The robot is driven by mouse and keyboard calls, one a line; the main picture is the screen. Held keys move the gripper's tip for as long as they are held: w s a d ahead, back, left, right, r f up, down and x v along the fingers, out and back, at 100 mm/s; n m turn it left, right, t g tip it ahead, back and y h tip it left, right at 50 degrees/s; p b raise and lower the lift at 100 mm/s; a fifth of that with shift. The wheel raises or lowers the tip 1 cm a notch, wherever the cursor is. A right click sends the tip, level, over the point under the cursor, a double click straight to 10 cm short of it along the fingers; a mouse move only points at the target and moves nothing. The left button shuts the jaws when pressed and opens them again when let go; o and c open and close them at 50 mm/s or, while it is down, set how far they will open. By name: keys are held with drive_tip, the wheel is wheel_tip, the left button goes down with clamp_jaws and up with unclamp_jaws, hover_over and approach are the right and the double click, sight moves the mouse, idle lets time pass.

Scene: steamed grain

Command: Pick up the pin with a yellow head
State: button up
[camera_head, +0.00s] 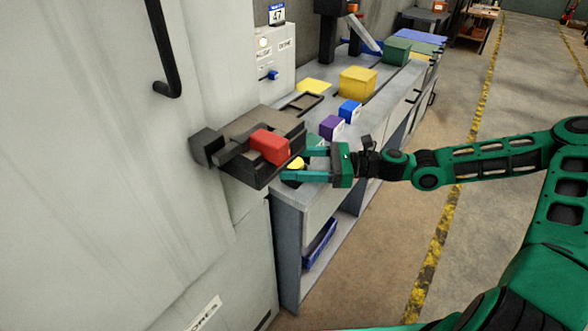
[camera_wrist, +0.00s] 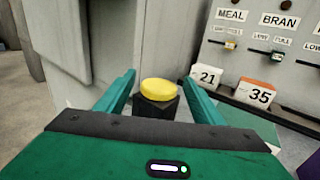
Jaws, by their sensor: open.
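The pin's round yellow head (camera_head: 296,163) shows at the near end of the counter, beside a dark bracket. In the wrist view the yellow head (camera_wrist: 158,92) caps a dark, upright body (camera_wrist: 157,108). My green gripper (camera_head: 291,164) is open, with one finger on each side of the pin. In the wrist view my gripper's fingertips (camera_wrist: 159,78) reach past the head to its left and right, with visible gaps. The pin's lower part is hidden by the gripper's body.
A red block (camera_head: 270,146) sits on the dark bracket (camera_head: 240,165) by the pale cabinet wall. Purple (camera_head: 330,127), blue (camera_head: 349,111) and yellow (camera_head: 357,82) blocks stand farther along the counter. A labelled panel (camera_wrist: 270,35) rises behind number cards (camera_wrist: 256,92).

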drive_tip(key=shift+c, duration=0.6)
drive_tip(key=c, duration=1.1)
drive_tip(key=shift+r, duration=0.1)
